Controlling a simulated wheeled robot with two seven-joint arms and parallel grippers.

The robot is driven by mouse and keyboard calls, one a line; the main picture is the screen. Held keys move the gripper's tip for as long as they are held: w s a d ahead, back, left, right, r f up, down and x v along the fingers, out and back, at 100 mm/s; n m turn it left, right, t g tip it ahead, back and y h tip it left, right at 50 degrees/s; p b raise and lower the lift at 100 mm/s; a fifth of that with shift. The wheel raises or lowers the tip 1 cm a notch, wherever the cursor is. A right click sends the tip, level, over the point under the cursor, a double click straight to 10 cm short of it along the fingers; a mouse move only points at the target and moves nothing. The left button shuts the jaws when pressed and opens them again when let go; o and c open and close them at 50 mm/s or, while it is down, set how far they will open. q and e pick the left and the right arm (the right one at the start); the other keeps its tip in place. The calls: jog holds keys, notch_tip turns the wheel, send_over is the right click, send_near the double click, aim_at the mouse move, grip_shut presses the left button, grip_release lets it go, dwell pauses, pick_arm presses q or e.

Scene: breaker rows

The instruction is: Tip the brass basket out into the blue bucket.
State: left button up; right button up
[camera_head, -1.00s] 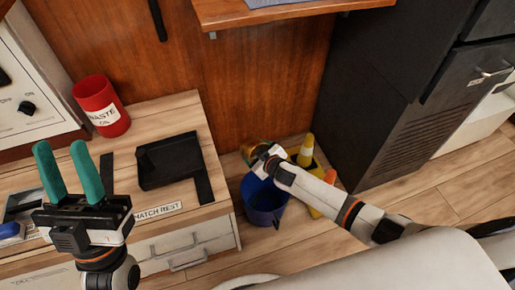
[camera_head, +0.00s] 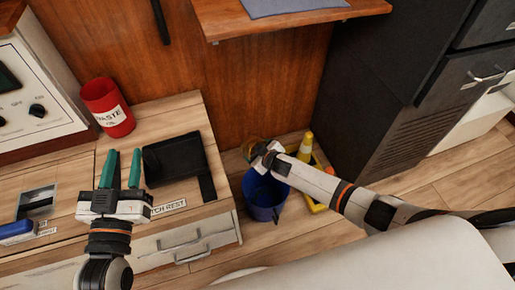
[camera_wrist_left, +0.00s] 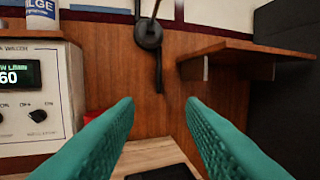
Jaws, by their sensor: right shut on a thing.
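The blue bucket (camera_head: 264,198) stands on the floor beside the wooden cabinet. The brass basket (camera_head: 250,146) shows only in part, behind my right gripper, just above the bucket's far rim. My right gripper (camera_head: 262,153) is shut on the basket; its wrist hides the fingers and most of the basket. I cannot tell how far the basket is tilted or what is in it. My left gripper (camera_head: 124,154) is open and empty above the cabinet top; its teal fingers also show wide apart in the left wrist view (camera_wrist_left: 160,103).
A red waste tin (camera_head: 107,107) and a black tray (camera_head: 175,158) are on the cabinet top. A wooden shelf (camera_head: 290,18) juts out above.

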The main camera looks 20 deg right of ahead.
pick_arm(q)
notch_tip(320, 180, down, 8)
jog(key=s+a+g+y+p, duration=0.2)
jog(key=g, duration=0.3)
jog(key=shift+g, duration=0.4)
